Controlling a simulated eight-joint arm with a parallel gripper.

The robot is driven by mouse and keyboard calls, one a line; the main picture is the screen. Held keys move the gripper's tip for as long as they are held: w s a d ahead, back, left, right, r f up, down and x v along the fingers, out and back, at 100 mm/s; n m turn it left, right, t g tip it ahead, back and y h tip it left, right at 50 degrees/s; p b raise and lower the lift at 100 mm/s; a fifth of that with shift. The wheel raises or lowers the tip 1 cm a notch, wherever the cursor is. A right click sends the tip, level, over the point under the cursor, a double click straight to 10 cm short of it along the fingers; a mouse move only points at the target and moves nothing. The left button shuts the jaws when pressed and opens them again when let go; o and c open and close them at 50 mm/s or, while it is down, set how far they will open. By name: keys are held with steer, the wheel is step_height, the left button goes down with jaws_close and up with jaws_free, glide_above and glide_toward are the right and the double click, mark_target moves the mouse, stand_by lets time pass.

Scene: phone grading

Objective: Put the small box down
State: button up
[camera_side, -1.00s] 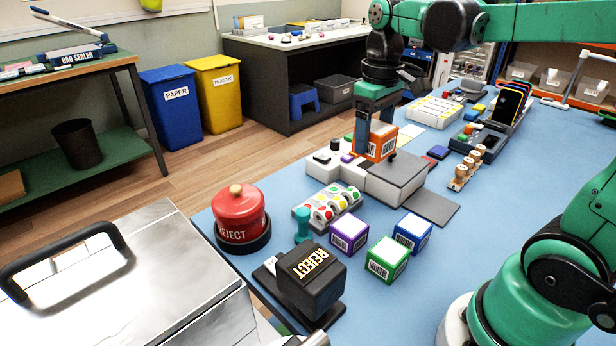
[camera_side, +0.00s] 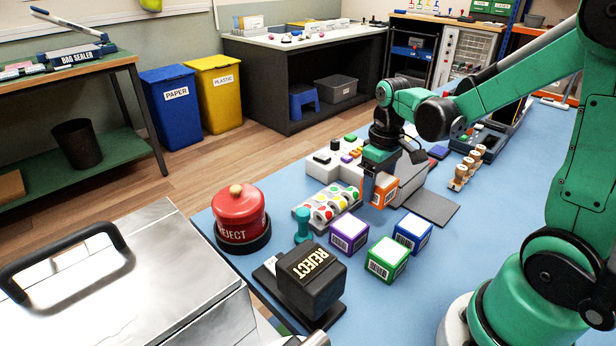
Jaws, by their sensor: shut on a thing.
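The small orange box (camera_side: 384,191) with white label faces is held below my gripper (camera_side: 378,184), which is shut on it. The box is low, in front of the white and grey device (camera_side: 413,178). I cannot tell whether its underside touches the blue table. Part of the box is hidden behind a finger and the gripper body. A purple box (camera_side: 349,233), a blue box (camera_side: 412,231) and a green box (camera_side: 387,259) stand on the table, closer to the camera.
A roll holder with coloured stickers (camera_side: 328,205) stands left of the orange box. A grey mat (camera_side: 433,207) lies to its right. Wooden-topped stamps (camera_side: 467,168) stand farther right.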

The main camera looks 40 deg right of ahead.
mark_target(372, 220)
steer(key=shift+f, duration=2.75)
steer(key=o, duration=1.3)
steer(key=shift+f, duration=0.1)
step_height(372, 220, up, 12)
steer(key=shift+f, duration=0.1)
steer(key=shift+a+r, duration=0.15)
steer(key=shift+r, duration=0.05)
steer(key=s+a+t, duration=0.1)
steer(key=a+t, duration=0.6)
steer(key=a, duration=0.3)
steer(key=shift+r, duration=0.35)
